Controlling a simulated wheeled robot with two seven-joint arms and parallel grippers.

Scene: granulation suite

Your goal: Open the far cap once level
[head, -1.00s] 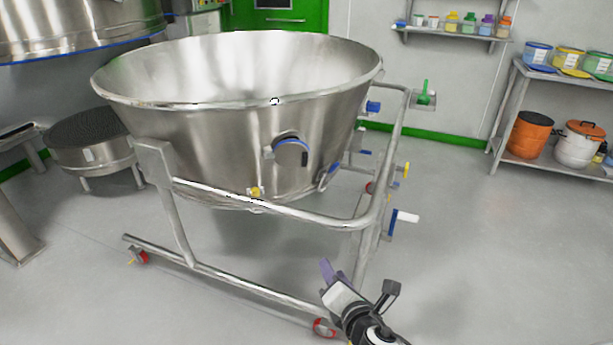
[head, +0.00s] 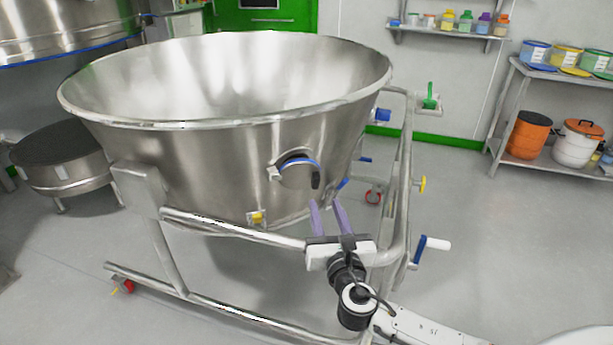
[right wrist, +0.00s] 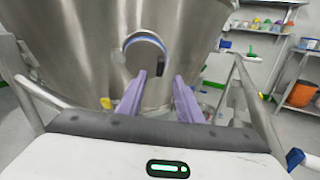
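A large steel bowl (head: 225,160) hangs in a tubular frame, its rim looking roughly level. A round steel cap with a blue rim (head: 298,172) sits closed-looking on its near wall; it also shows in the right wrist view (right wrist: 146,55). A blue fitting (head: 381,115) shows on the bowl's right side; I cannot tell whether it is another cap. My right gripper (head: 328,208) is open and empty, its purple fingers pointing up just below and right of the near cap. In the right wrist view the spread fingers (right wrist: 160,88) lie below the cap. My left gripper is out of view.
The frame's tube (head: 235,231) runs in front of the bowl, close to my right gripper. A blue crank with a white handle (head: 432,244) and a yellow knob (head: 421,184) are on the frame's right side. A shelf rack (head: 545,165) with drums stands right, beyond free floor.

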